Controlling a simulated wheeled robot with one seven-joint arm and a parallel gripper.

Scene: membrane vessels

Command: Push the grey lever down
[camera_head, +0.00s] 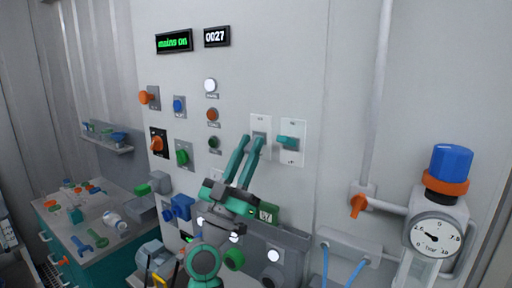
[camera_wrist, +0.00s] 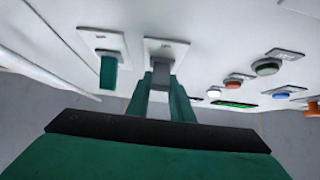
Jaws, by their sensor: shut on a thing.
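The grey lever (camera_wrist: 161,72) sits on a white labelled plate (camera_wrist: 167,47) on the wall panel. It also shows in the head view (camera_head: 259,135), mostly hidden by my fingers. My gripper (camera_head: 254,143) reaches up to it from below, and its two teal fingers are closed on the lever's two sides. In the wrist view my gripper (camera_wrist: 161,84) has the lever between its fingertips, with the lever's outer end partly hidden.
A teal lever (camera_head: 288,142) on its own plate is close to the right of my fingers. Buttons and knobs, such as an orange button (camera_head: 212,115), are to the left. A gauge (camera_head: 433,238) and pipe valve (camera_head: 358,206) stand at the right.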

